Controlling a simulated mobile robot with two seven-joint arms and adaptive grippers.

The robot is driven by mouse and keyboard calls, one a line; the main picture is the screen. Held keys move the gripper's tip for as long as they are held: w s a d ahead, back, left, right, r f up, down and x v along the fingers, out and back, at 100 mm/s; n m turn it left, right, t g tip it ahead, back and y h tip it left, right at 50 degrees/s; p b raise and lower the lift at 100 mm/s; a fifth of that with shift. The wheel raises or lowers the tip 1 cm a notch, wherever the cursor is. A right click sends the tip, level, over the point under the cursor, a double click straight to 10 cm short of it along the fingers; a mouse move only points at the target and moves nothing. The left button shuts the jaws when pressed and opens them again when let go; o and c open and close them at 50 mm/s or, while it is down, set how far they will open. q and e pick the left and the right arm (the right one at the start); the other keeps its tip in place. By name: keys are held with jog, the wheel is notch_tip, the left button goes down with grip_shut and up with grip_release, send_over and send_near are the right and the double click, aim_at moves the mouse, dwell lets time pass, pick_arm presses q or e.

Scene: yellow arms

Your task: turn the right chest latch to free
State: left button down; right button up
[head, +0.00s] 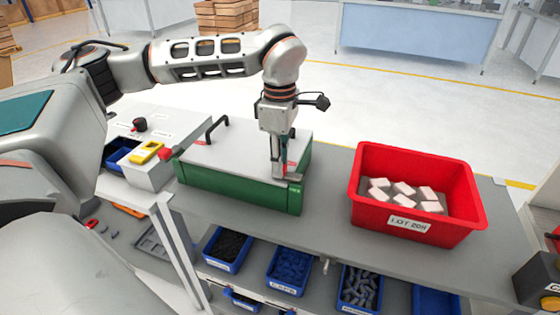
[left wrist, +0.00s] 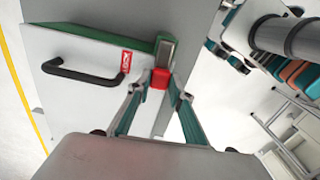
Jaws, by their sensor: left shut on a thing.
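The chest (head: 235,188) is green with a grey lid (head: 225,148) and stands on the grey bench; the lid lies closed. Its red right latch (left wrist: 160,78) shows between my fingers in the left wrist view, and a bit of red shows at the fingertips in the head view. My left gripper (head: 286,176) points down at the chest's front right edge. It is shut on the right latch (head: 293,176), and its fingers partly hide it. My right gripper is not in view.
A red bin (head: 415,195) with several pale blocks stands right of the chest. A black handle (head: 217,128) rises from the lid. A yellow device (head: 147,152) and blue tray (head: 120,153) are on the left. Blue bins (head: 290,270) with parts sit below the bench.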

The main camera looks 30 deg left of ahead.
pick_arm(q)
jog(key=n, duration=0.1)
jog(key=s+n, duration=0.1)
jog(key=n, duration=0.1)
jog(key=shift+s+d+n+b, duration=0.15)
jog(key=shift+d+n+b, duration=0.15)
jog(key=shift+d+b, duration=0.05)
jog(key=d+n+b, duration=0.1)
jog(key=n, duration=0.3)
jog(key=s+d+n+b, duration=0.1)
jog(key=d+n+b, duration=0.1)
jog(key=n, duration=0.3)
jog(key=d+n+b, duration=0.1)
jog(key=n, duration=0.3)
jog(key=shift+s+d+n, duration=0.3)
jog(key=shift+s, duration=0.05)
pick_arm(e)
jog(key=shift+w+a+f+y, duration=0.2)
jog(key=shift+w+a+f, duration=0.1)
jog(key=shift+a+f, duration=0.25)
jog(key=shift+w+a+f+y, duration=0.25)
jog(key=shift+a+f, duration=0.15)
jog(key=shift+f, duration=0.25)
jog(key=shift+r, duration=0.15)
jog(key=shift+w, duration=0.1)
pick_arm(q)
jog(key=c, duration=1.8)
grip_release()
